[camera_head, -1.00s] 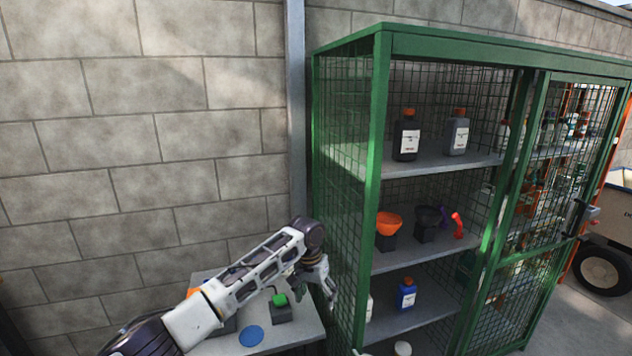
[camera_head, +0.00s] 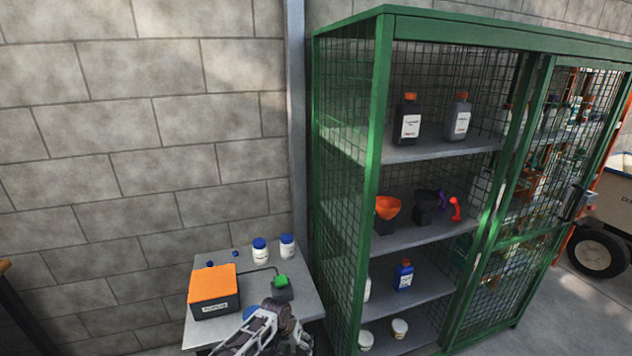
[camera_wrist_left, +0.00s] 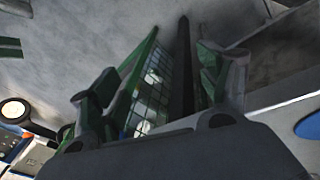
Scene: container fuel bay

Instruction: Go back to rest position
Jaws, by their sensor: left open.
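My left gripper (camera_head: 300,345) shows at the bottom of the head view, in front of the small table's front edge. Its fingertips are partly cut off by the frame. In the left wrist view its two fingers (camera_wrist_left: 160,95) stand well apart with nothing between them. The green cage cabinet shows beyond the fingers there. My right gripper is not in any view.
A grey table (camera_head: 310,300) holds an orange-topped box (camera_head: 213,290), a green-topped device (camera_head: 281,286) and two blue-lidded white jars (camera_head: 260,250). The green mesh cabinet (camera_head: 378,130) stands close on the right, its shelves holding bottles and funnels (camera_head: 388,209).

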